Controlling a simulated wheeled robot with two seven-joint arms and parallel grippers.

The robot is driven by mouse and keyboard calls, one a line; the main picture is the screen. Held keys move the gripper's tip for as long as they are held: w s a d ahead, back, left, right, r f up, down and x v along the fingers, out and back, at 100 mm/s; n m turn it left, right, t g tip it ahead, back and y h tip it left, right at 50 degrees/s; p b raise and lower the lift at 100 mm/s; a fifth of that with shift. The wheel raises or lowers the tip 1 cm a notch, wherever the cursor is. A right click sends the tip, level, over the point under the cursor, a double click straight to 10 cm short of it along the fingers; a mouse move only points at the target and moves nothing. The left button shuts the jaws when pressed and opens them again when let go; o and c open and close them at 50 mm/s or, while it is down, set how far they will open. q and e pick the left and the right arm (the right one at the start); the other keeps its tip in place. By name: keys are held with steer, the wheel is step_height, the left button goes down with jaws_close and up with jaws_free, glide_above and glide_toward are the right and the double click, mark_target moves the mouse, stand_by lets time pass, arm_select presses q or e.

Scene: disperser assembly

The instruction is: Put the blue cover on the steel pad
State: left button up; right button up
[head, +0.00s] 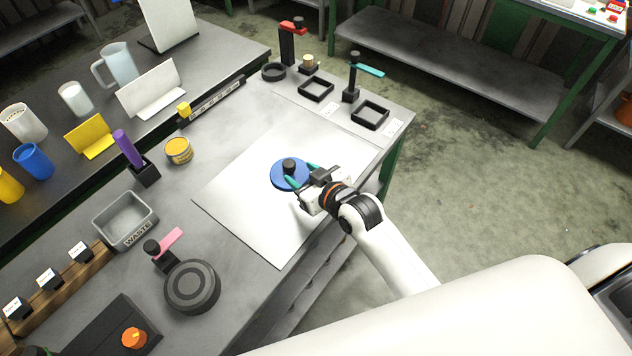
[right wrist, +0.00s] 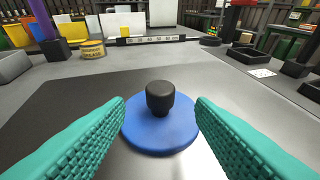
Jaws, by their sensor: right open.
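The blue cover (head: 286,175) is a flat blue disc with a black knob (head: 289,165) on top. It lies flat on the steel pad (head: 250,215), a pale shiny square sheet on the table. In the right wrist view the cover (right wrist: 160,136) sits ahead, its knob (right wrist: 160,98) between the teal fingers. My right gripper (head: 302,177) is open, with a finger on either side of the knob and clear gaps to it. Parts of the cover's right edge are hidden by the gripper in the head view. My left gripper is not in view.
A yellow tin (head: 178,151), a grey waste bin (head: 125,221) and a round black weight-like disc (head: 192,287) stand left of the pad. Black square frames (head: 370,113) and upright stands (head: 351,90) are at the back right. Most of the pad is clear.

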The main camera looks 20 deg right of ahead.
steer(key=v, duration=0.5)
steer(key=shift+s+d+r, duration=0.1)
steer(key=shift+s+r, duration=0.05)
steer(key=shift+s, duration=0.15)
